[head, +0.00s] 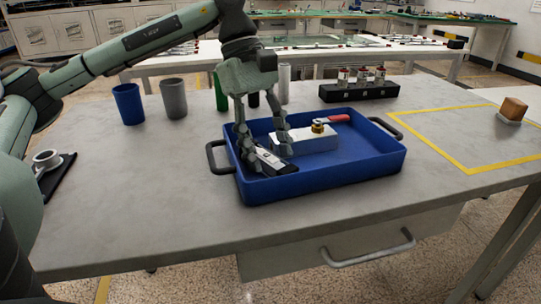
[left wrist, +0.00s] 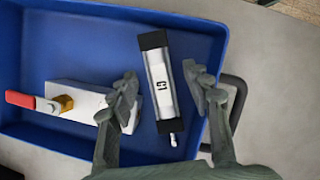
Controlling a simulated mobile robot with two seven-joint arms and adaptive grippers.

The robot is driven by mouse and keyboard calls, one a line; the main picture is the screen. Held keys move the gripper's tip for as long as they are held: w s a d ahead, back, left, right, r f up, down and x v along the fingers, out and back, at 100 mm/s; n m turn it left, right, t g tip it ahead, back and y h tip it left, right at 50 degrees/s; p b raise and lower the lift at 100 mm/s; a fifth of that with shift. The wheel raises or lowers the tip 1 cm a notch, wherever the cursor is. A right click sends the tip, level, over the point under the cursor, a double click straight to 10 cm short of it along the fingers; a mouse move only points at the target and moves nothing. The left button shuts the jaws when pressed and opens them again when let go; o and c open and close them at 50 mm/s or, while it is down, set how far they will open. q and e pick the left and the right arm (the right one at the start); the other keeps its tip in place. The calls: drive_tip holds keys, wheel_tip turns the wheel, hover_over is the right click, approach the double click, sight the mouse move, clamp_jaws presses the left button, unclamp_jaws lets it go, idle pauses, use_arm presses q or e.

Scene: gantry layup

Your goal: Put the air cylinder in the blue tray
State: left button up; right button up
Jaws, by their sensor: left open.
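The air cylinder (head: 270,159), a silver body with black end caps and a short rod, lies inside the blue tray (head: 335,172), near its left end. In the left wrist view the air cylinder (left wrist: 160,84) lies between the spread fingers, with gaps on both sides. My left gripper (head: 264,153) is open and points down into the tray, its fingers on either side of the cylinder. The left wrist view also shows the gripper (left wrist: 163,92) and the tray's blue floor (left wrist: 85,45). My right gripper is not in view.
A white block with a brass valve (head: 318,127) and red handle (head: 334,118) sits in the tray beside the cylinder. Blue (head: 129,104) and grey (head: 174,99) cups stand behind left. A black rack (head: 358,92) stands behind. The tray's right half is clear.

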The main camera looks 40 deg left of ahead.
use_arm(q)
drive_tip(key=s+v, duration=0.1)
drive_tip(key=v, duration=0.9)
drive_tip(key=shift+w+r, duration=0.2)
drive_tip(key=shift+w, duration=0.25)
